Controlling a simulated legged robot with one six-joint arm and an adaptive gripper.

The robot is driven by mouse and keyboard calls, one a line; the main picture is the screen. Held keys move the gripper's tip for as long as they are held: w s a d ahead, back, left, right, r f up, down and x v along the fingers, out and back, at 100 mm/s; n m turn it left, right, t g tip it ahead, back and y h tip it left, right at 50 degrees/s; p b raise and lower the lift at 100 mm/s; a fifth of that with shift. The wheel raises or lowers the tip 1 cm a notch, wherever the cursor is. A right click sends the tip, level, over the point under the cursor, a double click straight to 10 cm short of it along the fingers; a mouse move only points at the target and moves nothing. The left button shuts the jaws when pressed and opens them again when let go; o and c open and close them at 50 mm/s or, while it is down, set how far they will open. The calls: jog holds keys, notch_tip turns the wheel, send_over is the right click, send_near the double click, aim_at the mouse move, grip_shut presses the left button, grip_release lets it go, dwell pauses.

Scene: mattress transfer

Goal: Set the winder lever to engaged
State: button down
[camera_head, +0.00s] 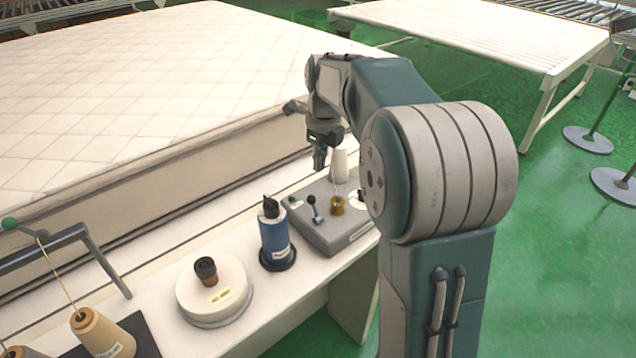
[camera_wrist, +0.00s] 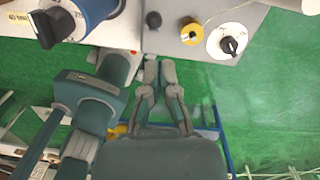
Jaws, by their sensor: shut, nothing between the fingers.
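The winder lever (camera_head: 312,205) is a thin stalk with a dark round knob on a grey box (camera_head: 327,239). It leans to the upper left in the head view. In the wrist view a dark knob (camera_wrist: 153,20) shows near the top edge, probably the same lever; its stalk is hard to make out. My gripper (camera_head: 320,166) hangs above the far side of the box, apart from the lever. In the wrist view my gripper (camera_wrist: 160,70) has its fingertips together, empty, with the knob above them in the picture. I cannot read any engaged marking.
A brass-yellow part (camera_head: 338,206) and a white dial with a black knob (camera_wrist: 230,43) sit beside the lever. A blue spool (camera_head: 274,240) stands left of the box, and a white round unit (camera_head: 214,292) farther left. A mattress (camera_head: 130,85) lies behind.

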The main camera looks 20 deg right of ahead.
jog(key=s+a+r+n+t, duration=0.1)
jog(key=s+a+r+n, duration=0.3)
jog(key=s+r+n, duration=0.3)
jog(key=s+a+f+n+t, duration=0.1)
jog(key=s+f+n+t, duration=0.1)
jog(key=s+n, duration=0.7)
jog(key=s+a+f+n+t, duration=0.2)
jog(key=s+f+n, duration=0.1)
jog(key=s+n, duration=0.7)
jog(key=n, duration=0.4)
jog(key=shift+a+f+h, duration=0.3)
jog(key=shift+h, duration=0.1)
jog(key=c, duration=1.3)
grip_release()
jog(key=shift+c, duration=0.2)
